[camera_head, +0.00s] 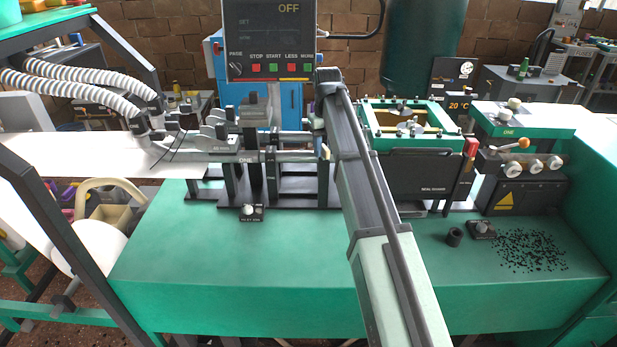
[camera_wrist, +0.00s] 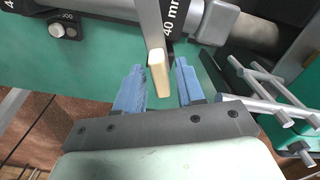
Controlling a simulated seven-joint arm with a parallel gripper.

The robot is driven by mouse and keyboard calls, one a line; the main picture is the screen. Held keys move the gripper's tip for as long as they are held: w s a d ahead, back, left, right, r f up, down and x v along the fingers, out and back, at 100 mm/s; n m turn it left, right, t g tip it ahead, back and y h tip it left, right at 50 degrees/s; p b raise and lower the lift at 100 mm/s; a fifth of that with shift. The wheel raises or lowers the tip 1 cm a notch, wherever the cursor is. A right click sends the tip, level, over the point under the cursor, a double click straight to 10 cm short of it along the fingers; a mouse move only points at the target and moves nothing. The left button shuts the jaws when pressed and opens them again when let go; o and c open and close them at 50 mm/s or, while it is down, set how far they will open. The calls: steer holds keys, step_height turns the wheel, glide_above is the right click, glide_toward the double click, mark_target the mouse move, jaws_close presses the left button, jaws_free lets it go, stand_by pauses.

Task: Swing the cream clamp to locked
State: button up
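The cream clamp (camera_wrist: 158,75) shows in the wrist view as a cream tip on a flat grey bar, which comes down from the top of the picture. My gripper (camera_wrist: 160,68) is open, with one blue finger on each side of the cream tip. A narrow gap shows on both sides, and I see no grip on it. In the head view a small cream spot, likely the clamp's tip (camera_head: 325,153), shows beside my arm. My fingers are hidden there behind my arm. The clamp's pivot is not clear in either view.
A dark "40 mm" part (camera_wrist: 171,20) stands right behind the clamp. Metal rods (camera_wrist: 265,95) lie to the right in the wrist view. A green-framed unit (camera_head: 412,125) stands right of my arm. The green bench top (camera_head: 230,265) is clear at front left.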

stand_by(0.4)
steer(key=shift+r, duration=3.55)
